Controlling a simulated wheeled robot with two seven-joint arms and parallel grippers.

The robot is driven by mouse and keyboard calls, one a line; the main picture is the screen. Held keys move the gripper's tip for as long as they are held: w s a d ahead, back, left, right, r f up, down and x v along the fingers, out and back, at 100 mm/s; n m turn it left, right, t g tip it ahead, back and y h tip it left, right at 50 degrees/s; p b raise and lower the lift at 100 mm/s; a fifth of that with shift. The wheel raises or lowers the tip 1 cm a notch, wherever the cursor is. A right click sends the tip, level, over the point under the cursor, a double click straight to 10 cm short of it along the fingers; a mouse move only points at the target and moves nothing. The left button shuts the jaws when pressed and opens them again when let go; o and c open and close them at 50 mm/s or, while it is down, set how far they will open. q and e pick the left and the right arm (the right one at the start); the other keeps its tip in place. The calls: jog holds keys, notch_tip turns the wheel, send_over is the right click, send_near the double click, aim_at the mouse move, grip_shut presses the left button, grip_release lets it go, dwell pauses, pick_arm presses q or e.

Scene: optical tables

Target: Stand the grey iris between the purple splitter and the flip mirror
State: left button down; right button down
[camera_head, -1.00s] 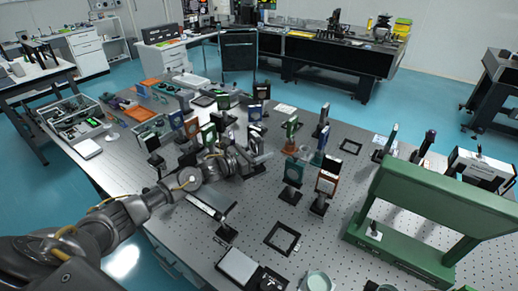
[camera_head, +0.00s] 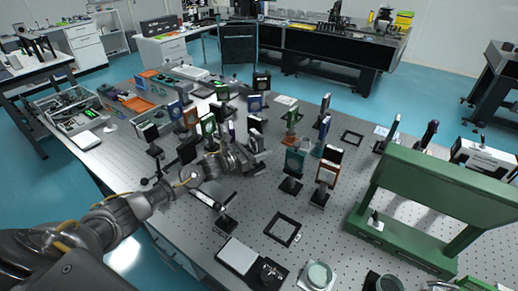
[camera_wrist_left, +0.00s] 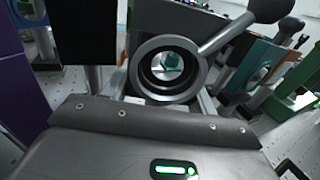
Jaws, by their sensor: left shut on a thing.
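The grey iris (camera_wrist_left: 141,80), a dark ring with a side lever ending in a black knob, stands in front of my left gripper in the left wrist view. My left gripper (camera_head: 256,161) is shut on it, low over the middle of the table in the head view; the fingertips are hard to make out. A purple part (camera_wrist_left: 16,85), probably the purple splitter, stands close at the left edge of the wrist view. A black square plate (camera_wrist_left: 84,32) stands left of the iris. I cannot tell which mount is the flip mirror. My right gripper is not in view.
A teal mount (camera_head: 294,162) and an orange-brown mount (camera_head: 327,173) stand right of the gripper. Several mounts crowd behind it. A green bridge frame (camera_head: 440,185) stands at the right. Bare perforated table (camera_head: 262,205) lies in front of the gripper.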

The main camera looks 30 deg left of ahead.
pick_arm(q)
jog(key=shift+f+b, duration=0.3)
jog(key=shift+b, duration=0.1)
jog(key=shift+c, duration=2.1)
grip_release()
jog(key=shift+o, duration=0.2)
jog(key=shift+f, duration=0.2)
jog(key=shift+s+a+f, duration=0.1)
jog(key=shift+s+a, duration=0.2)
jog(key=shift+s, duration=0.2)
jog(key=b+v, duration=0.3)
jog(key=v, duration=0.5)
jog(key=shift+s+a, duration=0.2)
jog(key=shift+s, duration=0.1)
jog(key=shift+s+a+r, duration=0.2)
jog(key=shift+s, duration=0.2)
jog(key=shift+r, duration=0.1)
